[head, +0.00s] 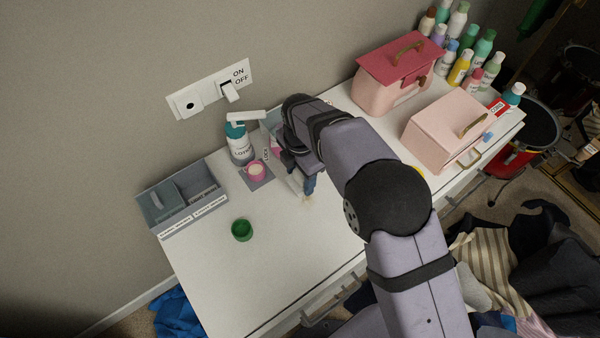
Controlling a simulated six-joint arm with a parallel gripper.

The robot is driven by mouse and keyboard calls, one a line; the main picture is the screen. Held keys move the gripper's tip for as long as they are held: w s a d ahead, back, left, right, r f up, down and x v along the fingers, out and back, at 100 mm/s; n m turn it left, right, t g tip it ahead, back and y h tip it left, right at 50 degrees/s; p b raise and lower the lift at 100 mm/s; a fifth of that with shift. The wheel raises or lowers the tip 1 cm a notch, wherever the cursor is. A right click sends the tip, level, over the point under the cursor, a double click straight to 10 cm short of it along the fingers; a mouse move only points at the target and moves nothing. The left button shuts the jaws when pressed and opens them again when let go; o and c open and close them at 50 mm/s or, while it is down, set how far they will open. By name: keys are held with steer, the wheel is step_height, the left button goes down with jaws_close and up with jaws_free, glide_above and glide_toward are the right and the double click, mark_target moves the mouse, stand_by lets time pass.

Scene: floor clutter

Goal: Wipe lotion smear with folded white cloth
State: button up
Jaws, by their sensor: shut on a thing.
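My gripper (303,191) points down over the white tabletop, right of the lotion bottle. It is shut on a pale piece that looks like the folded white cloth (295,181), mostly hidden by the fingers. The cloth is at or close to the tabletop; I cannot tell if it touches. The lotion bottle (241,150), teal and white with a pump top, stands near the wall. I cannot make out a lotion smear; my arm covers part of the table there.
A pink cup (256,171) on a grey mat, a clear box (270,127), a green cup (242,230) and a grey divided tray (160,208) are left of the gripper. Pink boxes (387,92) (440,137) and several bottles stand right. The front-left tabletop is clear.

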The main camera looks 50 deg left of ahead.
mark_target(309, 200)
step_height(309, 200, down, 2)
steer(key=shift+f+b, duration=0.1)
steer(key=shift+b, duration=0.45)
steer(key=shift+d+f, duration=0.15)
steer(key=shift+f, duration=0.1)
steer(key=shift+d+f, duration=0.15)
steer(key=shift+d, duration=3.35)
steer(key=shift+d+f, duration=0.15)
steer(key=shift+d, duration=0.05)
steer(key=a, duration=0.2)
steer(key=shift+a+r, duration=0.3)
steer(key=shift+r, duration=0.05)
steer(key=shift+a+f, duration=0.2)
steer(key=shift+a, duration=0.15)
steer(key=shift+a+r, duration=0.15)
steer(key=shift+a, duration=2.2)
step_height(309, 200, up, 8)
steer(key=p, duration=0.5)
steer(key=shift+d, duration=0.15)
steer(key=shift+w, duration=0.1)
